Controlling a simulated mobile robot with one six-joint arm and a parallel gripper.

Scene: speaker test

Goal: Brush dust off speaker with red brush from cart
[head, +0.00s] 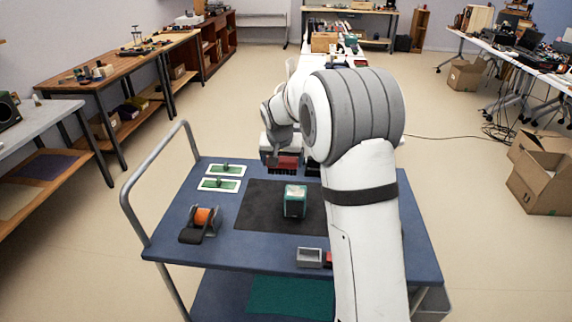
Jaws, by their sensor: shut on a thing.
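My gripper (281,153) is over the far middle part of the blue cart (180,238), shut on a red brush (288,163). Dark bristles hang below the red body, above or near the far edge of a black mat; I cannot tell if they touch anything. A small teal box with a pale top (294,202) stands on the mat, nearer than the brush and apart from it. A black speaker with a round cone (8,111) stands on the grey bench at the far left, well away from my gripper. Dust is too small to see.
The black mat (262,207) lies mid-cart. Two white trays with green boards (220,171) and an orange tape dispenser (203,218) are at left. A small grey box (309,257) sits near the front. The cart's handle rail (133,182) rises at left. Floor left of it is clear.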

